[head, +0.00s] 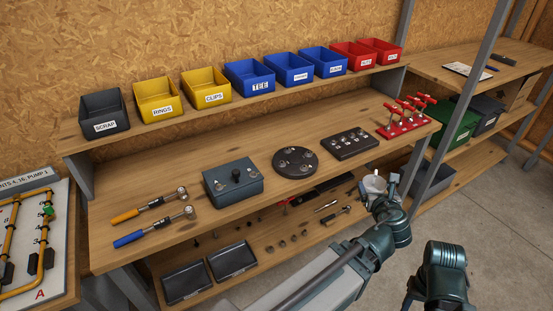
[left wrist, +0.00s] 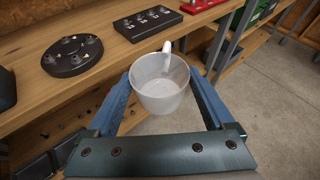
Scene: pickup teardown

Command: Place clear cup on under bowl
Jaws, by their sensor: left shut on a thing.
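The cup (left wrist: 160,95) is whitish and translucent, with a handle on its far side in the left wrist view. My left gripper (left wrist: 161,76) is shut on it, one blue finger on each side. The cup is held upright, with its open mouth toward the wrist camera. In the head view the cup (head: 374,186) shows small at the end of my left arm, in front of the workbench's right part. My left gripper (head: 381,197) is partly hidden there by its own wrist. I cannot make out a bowl in either view. My right gripper is not in view.
The workbench (head: 130,190) holds a grey box (head: 233,183), a round black plate (head: 296,161), a black block (head: 349,143) and a red rack (head: 405,123). Labelled bins line the shelf above. Black trays (head: 232,260) lie on the lower shelf. Floor (head: 490,210) at right is clear.

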